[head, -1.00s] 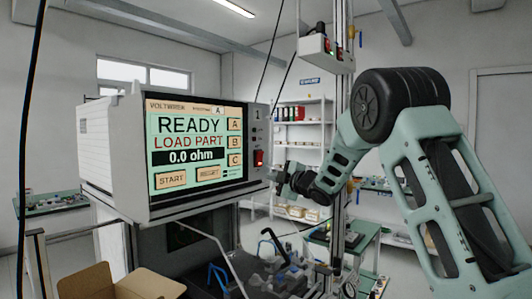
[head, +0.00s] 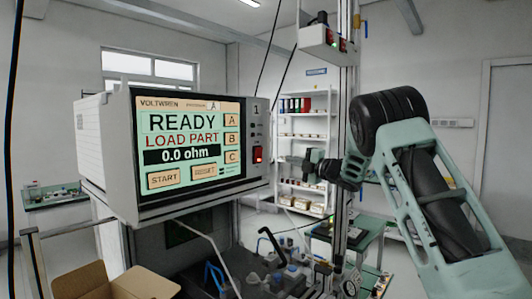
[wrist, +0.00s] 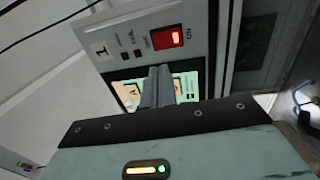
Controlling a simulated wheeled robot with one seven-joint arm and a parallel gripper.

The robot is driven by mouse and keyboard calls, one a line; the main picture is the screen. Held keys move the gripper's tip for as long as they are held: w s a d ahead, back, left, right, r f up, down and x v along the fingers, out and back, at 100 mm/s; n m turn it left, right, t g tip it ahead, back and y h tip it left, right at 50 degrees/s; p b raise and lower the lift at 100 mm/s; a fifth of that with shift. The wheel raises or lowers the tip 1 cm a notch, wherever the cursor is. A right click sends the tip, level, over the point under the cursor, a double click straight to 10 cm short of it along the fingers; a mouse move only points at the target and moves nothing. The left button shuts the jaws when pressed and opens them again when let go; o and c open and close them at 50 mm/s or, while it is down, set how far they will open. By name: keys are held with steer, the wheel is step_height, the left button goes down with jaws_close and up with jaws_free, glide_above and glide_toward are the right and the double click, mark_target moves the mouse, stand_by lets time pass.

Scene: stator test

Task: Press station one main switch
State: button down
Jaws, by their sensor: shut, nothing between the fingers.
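The station one tester (head: 106,150) is a light grey box at the left in the head view, marked 1. Its screen (head: 190,126) reads READY, LOAD PART, 0.0 ohm. The red main switch (head: 258,155) is on the panel right of the screen. It shows lit red, with ON beside it, in the wrist view (wrist: 167,37). My gripper (head: 282,159) is just right of the switch in the head view. In the wrist view my shut, empty fingers (wrist: 158,72) point at the panel below the switch. I cannot tell any contact.
A small box with red switches (head: 326,40) hangs on the post above my gripper. A fixture with clamps (head: 285,275) stands below. An open cardboard box (head: 95,283) is at the lower left. A shelf (head: 307,120) stands behind.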

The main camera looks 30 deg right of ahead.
mark_target(259, 152)
steer(key=p+x, duration=0.3)
steer(key=x, duration=0.2)
steer(key=p+x, duration=0.3)
steer(key=x, duration=0.3)
steer(key=shift+r, duration=0.25)
steer(key=shift+w+a+f, duration=0.1)
steer(key=shift+w+a, duration=0.2)
steer(key=shift+w, duration=0.3)
steer(key=shift+w+a+r+p, duration=0.1)
steer(key=shift+w+r+p, duration=0.15)
steer(key=shift+p, duration=0.35)
steer(key=shift+s+f, duration=0.1)
steer(key=shift+f, duration=0.1)
